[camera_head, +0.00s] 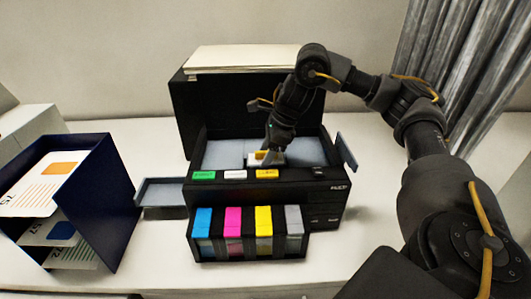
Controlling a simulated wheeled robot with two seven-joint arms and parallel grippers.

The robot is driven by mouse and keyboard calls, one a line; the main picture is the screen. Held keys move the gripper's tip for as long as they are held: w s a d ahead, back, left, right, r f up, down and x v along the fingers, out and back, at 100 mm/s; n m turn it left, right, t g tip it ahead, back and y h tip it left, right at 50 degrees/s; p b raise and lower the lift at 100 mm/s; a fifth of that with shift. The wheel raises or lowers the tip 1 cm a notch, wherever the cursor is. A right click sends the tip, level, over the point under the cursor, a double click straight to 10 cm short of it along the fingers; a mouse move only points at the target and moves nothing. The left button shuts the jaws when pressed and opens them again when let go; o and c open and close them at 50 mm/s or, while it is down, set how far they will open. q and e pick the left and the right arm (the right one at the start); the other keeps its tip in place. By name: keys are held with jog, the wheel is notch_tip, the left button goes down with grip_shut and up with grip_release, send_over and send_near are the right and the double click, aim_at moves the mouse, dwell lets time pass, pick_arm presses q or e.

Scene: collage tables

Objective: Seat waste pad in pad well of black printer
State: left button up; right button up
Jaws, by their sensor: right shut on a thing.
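The black printer (327,207) stands in the middle of the table, its top open on a grey-blue interior (222,155). My right gripper (269,152) points down into that interior, near the front edge. It is shut on a small pale piece with a yellow patch, which looks like the waste pad (252,160). The gripper partly hides the pad. I cannot make out the pad well or tell whether the pad touches the floor under it. My left gripper is not in view.
Coloured ink cartridges (233,220) fill the printer's open front bay. A side tray (163,192) sticks out left, and a flap (347,152) right. A dark blue sorter (108,203) with printed sheets stands left. Paper (240,58) is stacked behind. Table on the right is clear apart from my arm.

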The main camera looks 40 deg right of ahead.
jog(key=shift+s, duration=0.1)
jog(key=o, duration=1.1)
jog(key=shift+w, duration=0.2)
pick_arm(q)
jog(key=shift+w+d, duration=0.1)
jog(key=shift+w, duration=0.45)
pick_arm(e)
jog(key=shift+f, duration=0.1)
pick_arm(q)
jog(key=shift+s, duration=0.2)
pick_arm(e)
jog(key=shift+s, duration=0.1)
jog(key=shift+d+r, duration=0.15)
jog(key=shift+r, duration=0.25)
pick_arm(q)
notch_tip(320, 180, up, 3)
jog(key=p, duration=0.2)
jog(key=shift+p, duration=0.4)
pick_arm(e)
jog(key=v, duration=1)
jog(key=shift+r, duration=0.1)
